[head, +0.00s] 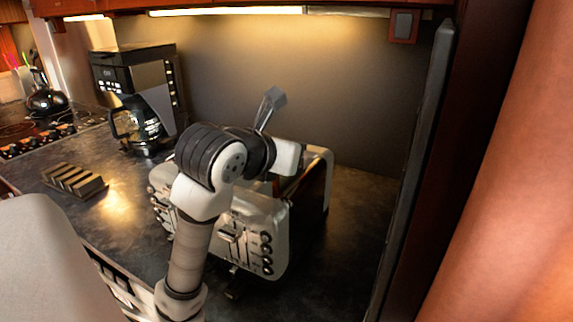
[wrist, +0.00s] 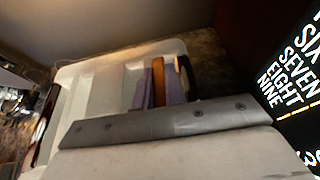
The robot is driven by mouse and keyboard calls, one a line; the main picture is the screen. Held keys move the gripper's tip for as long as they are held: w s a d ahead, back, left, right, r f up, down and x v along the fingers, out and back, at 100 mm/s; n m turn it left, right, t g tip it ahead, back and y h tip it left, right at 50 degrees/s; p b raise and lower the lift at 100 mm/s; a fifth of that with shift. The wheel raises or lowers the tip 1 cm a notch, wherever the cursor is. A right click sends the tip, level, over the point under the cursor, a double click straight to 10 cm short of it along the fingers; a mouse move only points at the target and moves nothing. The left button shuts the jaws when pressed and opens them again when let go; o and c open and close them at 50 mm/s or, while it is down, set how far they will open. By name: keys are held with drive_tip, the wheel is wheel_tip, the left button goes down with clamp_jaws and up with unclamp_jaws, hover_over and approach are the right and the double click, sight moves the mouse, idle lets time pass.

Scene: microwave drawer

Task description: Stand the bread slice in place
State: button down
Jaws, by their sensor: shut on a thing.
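A silver toaster (head: 245,225) with several knobs stands on the dark counter, and its pale top fills much of the wrist view (wrist: 95,90). My gripper (wrist: 160,90) is over the top of the toaster, its fingers pointing down at it. It is shut on a thin brown bread slice (wrist: 158,78), seen edge-on between the two purplish-grey fingers. The slice's lower part is hidden, so I cannot tell how deep it sits in a slot. In the head view my wrist and hand cover the slice and fingertips.
A dark slotted rack (head: 75,181) lies on the counter at the left. A coffee maker (head: 140,85) with a glass pot stands behind it. The back wall and a dark tall panel (head: 415,170) bound the right side. Counter between rack and toaster is clear.

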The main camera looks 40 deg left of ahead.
drive_tip(key=shift+a+f, duration=0.15)
drive_tip(key=shift+f, duration=0.8)
drive_tip(key=shift+r, duration=0.1)
drive_tip(key=shift+f+b, duration=0.2)
drive_tip(key=shift+b, duration=0.2)
drive_tip(key=c, duration=1.5)
unclamp_jaws()
drive_tip(key=shift+r, duration=0.1)
drive_tip(key=shift+o, duration=0.2)
drive_tip(key=shift+r, duration=0.1)
